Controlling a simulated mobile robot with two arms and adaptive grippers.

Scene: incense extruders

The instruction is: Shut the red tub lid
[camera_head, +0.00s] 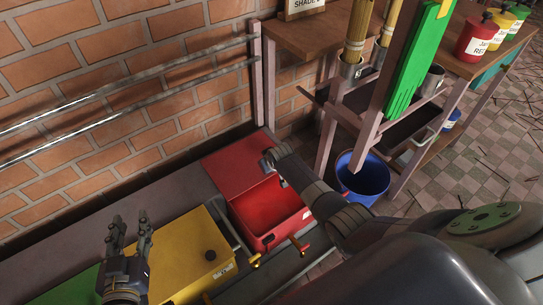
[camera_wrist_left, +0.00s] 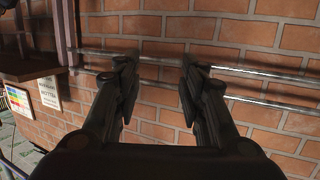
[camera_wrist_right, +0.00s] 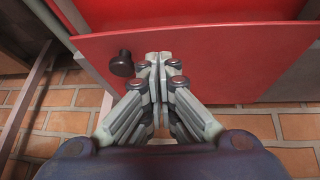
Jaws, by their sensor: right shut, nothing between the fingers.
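The red tub (camera_head: 270,211) stands open at the middle of the head view, its inside showing. Its red lid (camera_head: 232,163) is raised at the back, toward the brick wall. My right gripper (camera_head: 270,160) is at the lid's right edge, with its fingertips partly hidden. In the right wrist view my right gripper (camera_wrist_right: 165,60) is shut and empty, its tips close against the red lid panel (camera_wrist_right: 220,60), beside the black knob (camera_wrist_right: 122,63). I cannot tell whether they touch. My left gripper (camera_head: 131,235) is open and empty, near the yellow tub (camera_head: 188,258).
The yellow tub is closed, with a black knob. A green tub (camera_head: 82,287) is at the lower left. Metal rails (camera_head: 130,100) run along the brick wall. A wooden rack and a blue bucket (camera_head: 363,178) stand right of the red tub.

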